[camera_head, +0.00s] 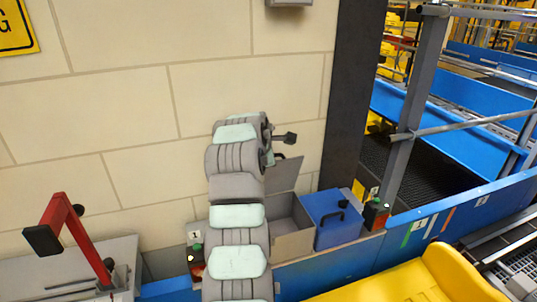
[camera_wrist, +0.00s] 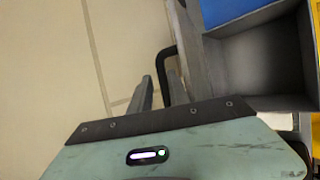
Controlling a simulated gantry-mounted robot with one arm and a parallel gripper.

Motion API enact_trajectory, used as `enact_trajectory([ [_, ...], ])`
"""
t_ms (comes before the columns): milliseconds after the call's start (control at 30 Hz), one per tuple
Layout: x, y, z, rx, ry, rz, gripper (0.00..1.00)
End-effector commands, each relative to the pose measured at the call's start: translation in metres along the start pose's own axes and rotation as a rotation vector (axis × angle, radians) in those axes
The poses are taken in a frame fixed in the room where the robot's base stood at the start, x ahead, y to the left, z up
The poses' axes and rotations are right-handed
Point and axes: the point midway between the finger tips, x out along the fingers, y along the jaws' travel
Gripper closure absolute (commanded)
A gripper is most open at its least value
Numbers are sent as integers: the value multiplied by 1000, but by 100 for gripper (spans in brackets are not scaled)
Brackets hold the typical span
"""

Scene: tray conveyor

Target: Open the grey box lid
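The grey box (camera_head: 292,243) stands left of the blue box, and its empty inside shows. Its grey lid (camera_head: 284,176) is raised, standing steeply up at the back near the wall. In the wrist view the lid (camera_wrist: 192,40) is seen nearly edge-on, with the box interior (camera_wrist: 262,65) to its right. The black lid handle (camera_wrist: 166,66) reaches down between the two fingers of my gripper (camera_wrist: 161,88). The fingers are apart, with gaps beside the handle; contact is not clear. In the head view my arm hides the fingers.
The blue box (camera_head: 333,230) with a black handle is closed, right of the grey box. A red-and-black button unit (camera_head: 376,214) is beyond it. A red lever (camera_head: 75,235) stands at the left. The tiled wall is close behind; a yellow chute (camera_head: 440,280) is in front.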

Motion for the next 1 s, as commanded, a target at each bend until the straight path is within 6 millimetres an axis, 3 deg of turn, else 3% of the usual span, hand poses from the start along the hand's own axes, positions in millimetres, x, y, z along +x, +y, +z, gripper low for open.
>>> enact_trajectory([
  [33, -11, 4, -11, -5, 13, 15, 81],
  [233, -59, 13, -6, -2, 7, 28, 81],
  [433, -89, 15, -1, 1, 1, 26, 81],
  [833, -99, 15, 1, 1, 0, 20, 81],
  [1000, -98, 13, 3, 79, 8, 19, 95],
])
